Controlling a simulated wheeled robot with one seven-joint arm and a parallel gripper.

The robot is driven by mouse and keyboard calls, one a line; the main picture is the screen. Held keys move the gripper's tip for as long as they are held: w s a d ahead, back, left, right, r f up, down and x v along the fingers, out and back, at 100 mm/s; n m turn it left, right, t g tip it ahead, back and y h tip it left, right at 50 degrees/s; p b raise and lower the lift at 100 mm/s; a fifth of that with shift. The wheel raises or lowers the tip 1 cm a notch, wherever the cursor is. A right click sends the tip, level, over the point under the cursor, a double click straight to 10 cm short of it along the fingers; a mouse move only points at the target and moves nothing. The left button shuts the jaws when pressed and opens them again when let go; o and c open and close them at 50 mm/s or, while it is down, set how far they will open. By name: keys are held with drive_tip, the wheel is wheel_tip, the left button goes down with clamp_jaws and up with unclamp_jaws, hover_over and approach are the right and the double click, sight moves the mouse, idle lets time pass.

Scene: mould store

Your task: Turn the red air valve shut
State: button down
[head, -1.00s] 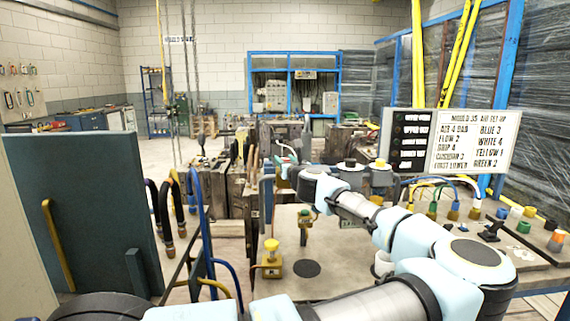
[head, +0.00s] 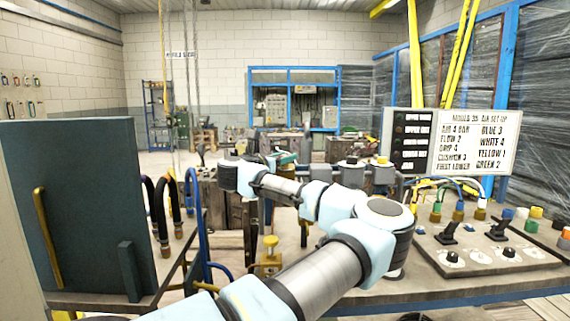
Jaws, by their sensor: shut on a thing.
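I cannot make out the red air valve in the head view. My arm crosses the middle of the picture, and its wrist links lie in front of the left end of a grey valve row. Two knobs of that row show to the right of the wrist: a black-topped one (head: 351,162) and a yellow-topped one (head: 383,162). A small teal-green part (head: 286,157) shows just behind the wrist, too small to identify. My gripper's fingers are hidden behind my own wrist links, so what they hold is not visible.
A white set-up board (head: 468,143) stands behind the bench at right. A control panel (head: 485,250) with black levers and coloured caps is at front right. A yellow-topped brass fitting (head: 270,252) stands near my forearm. Hanging hoses (head: 172,205) and a dark upright panel (head: 85,215) are at left.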

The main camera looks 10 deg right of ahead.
drive_tip(key=shift+r+m+g+h+b, duration=0.15)
drive_tip(key=shift+m+g+h+b, duration=0.25)
drive_tip(key=shift+m+g+h, duration=0.45)
drive_tip(key=shift+r+g, duration=0.1)
drive_tip(key=shift+g, duration=0.15)
drive_tip(key=shift+c, duration=2.2)
unclamp_jaws()
drive_tip(key=shift+f, duration=0.2)
drive_tip(key=b+v, duration=0.6)
drive_tip(key=v, duration=0.4)
drive_tip(key=shift+a, duration=0.35)
